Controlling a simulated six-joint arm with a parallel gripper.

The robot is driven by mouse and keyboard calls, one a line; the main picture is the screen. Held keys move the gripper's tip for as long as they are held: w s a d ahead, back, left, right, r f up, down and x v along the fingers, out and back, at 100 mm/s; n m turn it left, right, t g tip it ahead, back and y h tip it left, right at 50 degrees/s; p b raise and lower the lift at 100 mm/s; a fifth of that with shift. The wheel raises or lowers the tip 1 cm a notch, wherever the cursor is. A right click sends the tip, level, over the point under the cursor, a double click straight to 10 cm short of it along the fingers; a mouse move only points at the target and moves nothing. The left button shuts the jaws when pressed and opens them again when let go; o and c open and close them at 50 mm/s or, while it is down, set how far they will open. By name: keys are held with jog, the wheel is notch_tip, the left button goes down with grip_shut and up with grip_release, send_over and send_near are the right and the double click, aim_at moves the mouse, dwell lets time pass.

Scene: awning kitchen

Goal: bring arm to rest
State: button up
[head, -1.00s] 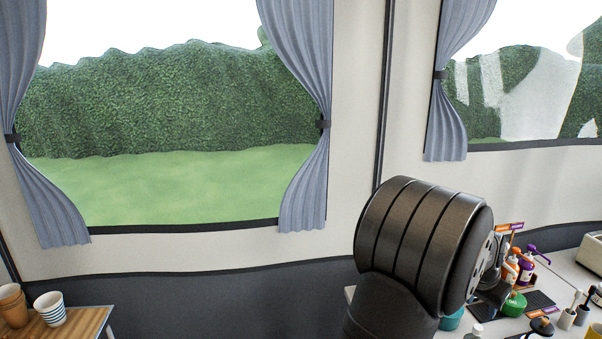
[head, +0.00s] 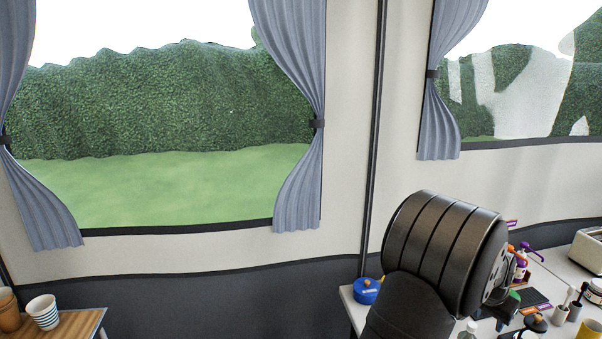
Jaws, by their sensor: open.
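My arm's large black ribbed joint (head: 440,255) fills the lower right of the head view, in front of the worktop (head: 348,300). A small dark part of my arm shows at its right side. I cannot make out my gripper or its fingertips; the joint hides what lies behind it. No object held by my arm shows.
The worktop carries a blue round container (head: 367,291), a purple-topped bottle (head: 521,262), a toaster (head: 588,250), a yellow cup (head: 589,330) and several small jars. A wooden table (head: 75,325) with a striped cup (head: 43,311) stands at lower left, clear of my arm.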

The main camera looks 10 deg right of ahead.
jog(key=s+r, duration=0.5)
jog(key=s, duration=0.3)
jog(key=w+a+f+n, duration=0.15)
jog(key=w+a, duration=0.35)
jog(key=w, duration=0.5)
jog(key=w+a+f, duration=0.2)
jog(key=w+a, duration=0.4)
jog(key=w, duration=0.4)
jog(key=w+a+f+n, duration=0.1)
jog(key=w+a, duration=0.4)
jog(key=w, duration=0.6)
notch_tip(320, 180, down, 8)
jog(key=shift+a+f+t+y, duration=0.15)
jog(key=shift+a+t+y, duration=0.1)
jog(key=shift+t+y, duration=0.05)
